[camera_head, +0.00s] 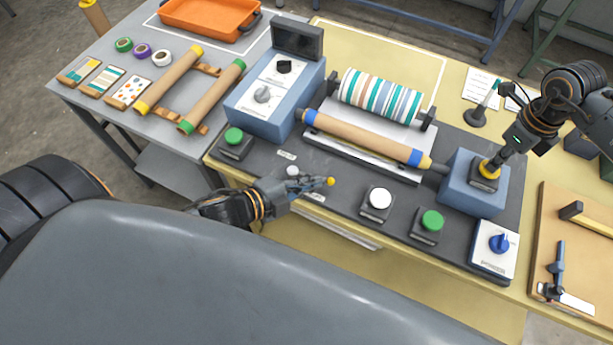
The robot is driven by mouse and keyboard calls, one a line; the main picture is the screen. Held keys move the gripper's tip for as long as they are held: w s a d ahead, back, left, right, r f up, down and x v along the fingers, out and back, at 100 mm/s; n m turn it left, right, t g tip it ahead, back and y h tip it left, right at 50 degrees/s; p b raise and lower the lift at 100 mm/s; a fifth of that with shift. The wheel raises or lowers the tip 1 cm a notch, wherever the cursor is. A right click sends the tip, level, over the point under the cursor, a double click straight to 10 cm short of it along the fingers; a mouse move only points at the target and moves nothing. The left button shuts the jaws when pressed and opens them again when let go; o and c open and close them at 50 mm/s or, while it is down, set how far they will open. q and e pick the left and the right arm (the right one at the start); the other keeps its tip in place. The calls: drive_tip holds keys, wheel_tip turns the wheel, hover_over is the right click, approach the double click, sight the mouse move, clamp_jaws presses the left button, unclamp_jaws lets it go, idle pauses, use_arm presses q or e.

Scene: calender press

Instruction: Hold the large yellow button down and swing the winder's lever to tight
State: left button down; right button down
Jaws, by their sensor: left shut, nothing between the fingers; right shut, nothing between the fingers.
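The large yellow button (486,173) sits in a dark housing on top of a blue block at the right end of the press. My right gripper (493,163) is shut, with its fingertips on or just above the button; I cannot tell how far it is pressed. A small yellow ball (330,181), apparently the tip of the winder's lever, shows low over the dark base plate, in front of the rollers. My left gripper (308,184) is shut beside it, coming from the left. The gripper hides most of the lever, and I cannot tell whether they touch.
The blue block (456,192) adjoins a tan roller (365,138) with blue ends. A white button (380,198), a green button (432,220) and a blue dial (499,243) stand along the front right. Another green button (234,136) and a blue control box (262,115) stand left.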

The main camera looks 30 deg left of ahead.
use_arm(q)
drive_tip(key=shift+w+a+n+y, duration=0.2)
drive_tip(key=shift+n+y, duration=0.3)
drive_tip(key=shift+y, duration=0.1)
drive_tip(key=shift+w, duration=0.1)
drive_tip(key=shift+w+d+n+t+y, duration=0.15)
drive_tip(key=shift+w+n+t+y, duration=0.15)
drive_tip(key=shift+n, duration=0.1)
drive_tip(key=shift+w+n+t+y, duration=0.3)
drive_tip(key=shift+w+n+y, duration=0.05)
drive_tip(key=shift+n+y, duration=0.6)
drive_tip(key=n+y, duration=0.1)
drive_tip(key=w+n+y, duration=0.1)
drive_tip(key=n+y, duration=0.1)
drive_tip(key=y, duration=0.1)
drive_tip(key=shift+w+a+f, duration=0.1)
drive_tip(key=shift+w+a, duration=0.1)
drive_tip(key=shift+w, duration=0.1)
drive_tip(key=shift+w+a, duration=0.5)
drive_tip(key=shift+w, duration=0.3)
drive_tip(key=shift+w+a, duration=0.35)
drive_tip(key=shift+a, duration=0.05)
drive_tip(key=shift+w+a, duration=0.1)
